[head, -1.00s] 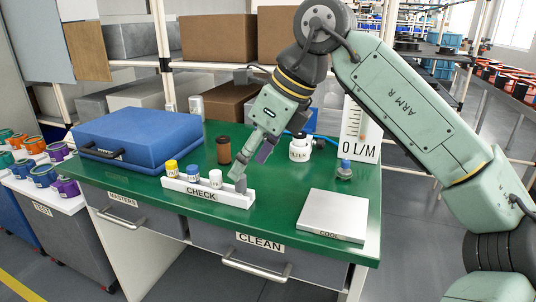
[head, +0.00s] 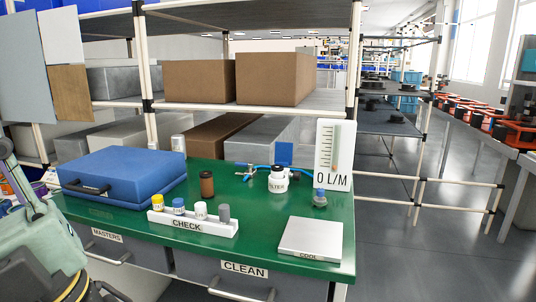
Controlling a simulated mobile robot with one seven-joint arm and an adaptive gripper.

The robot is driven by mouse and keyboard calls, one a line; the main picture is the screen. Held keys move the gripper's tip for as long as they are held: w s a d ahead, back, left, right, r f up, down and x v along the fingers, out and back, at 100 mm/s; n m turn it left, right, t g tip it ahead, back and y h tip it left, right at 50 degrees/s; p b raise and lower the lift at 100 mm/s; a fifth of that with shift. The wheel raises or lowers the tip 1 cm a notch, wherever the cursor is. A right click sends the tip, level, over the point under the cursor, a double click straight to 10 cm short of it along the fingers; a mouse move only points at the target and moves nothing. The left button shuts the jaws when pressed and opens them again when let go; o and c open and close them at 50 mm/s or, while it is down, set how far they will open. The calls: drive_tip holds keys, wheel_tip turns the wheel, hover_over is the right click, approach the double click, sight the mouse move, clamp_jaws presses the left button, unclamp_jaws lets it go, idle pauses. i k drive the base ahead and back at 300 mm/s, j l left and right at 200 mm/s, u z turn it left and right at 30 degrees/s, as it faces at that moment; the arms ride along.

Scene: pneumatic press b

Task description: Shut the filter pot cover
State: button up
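The white filter pot (head: 278,182), labelled "FILTER" in part, stands upright on the green bench near its back edge. A blue square plate (head: 284,153) stands upright just behind and above the pot. It may be the pot's raised cover; I cannot tell whether they are joined. A blue line reaches the pot from the left. My gripper is out of view; only a pale green part of my arm shows at the lower left.
The white CHECK rack (head: 193,225) holds several vials, a grey one (head: 224,213) at its right end. A brown jar (head: 207,184), blue case (head: 122,174), COOL plate (head: 311,239), blue-topped fitting (head: 320,197) and 0 L/M gauge (head: 333,147) stand around. Green bench shows between rack and pot.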

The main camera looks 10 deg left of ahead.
sight(284, 151)
drive_tip(key=i+l+z, duration=0.3)
drive_tip(key=l, duration=0.15)
drive_tip(key=i+l+z, duration=0.45)
drive_tip(key=i+l, duration=0.15)
drive_tip(key=i+l+z, duration=0.15)
drive_tip(key=i, duration=0.25)
drive_tip(key=i+l+z, duration=0.15)
drive_tip(key=i+l, duration=0.15)
drive_tip(key=i+u, duration=0.7)
drive_tip(key=i+l+u, duration=0.35)
drive_tip(key=i+u, duration=0.4)
drive_tip(key=i+l+u, duration=0.15)
drive_tip(key=u, duration=0.25)
drive_tip(key=i+l+u, duration=0.55)
drive_tip(key=u, duration=0.25)
drive_tip(key=i+l+u, duration=0.1)
drive_tip(key=u, duration=0.3)
drive_tip(key=l+u, duration=0.4)
drive_tip(key=i+l+u, duration=0.1)
drive_tip(key=l+u, duration=0.25)
drive_tip(key=i+l+u, duration=0.1)
drive_tip(key=l+u, duration=0.6)
drive_tip(key=k+j, duration=0.1)
drive_tip(key=k, duration=0.5)
drive_tip(key=u, duration=0.05)
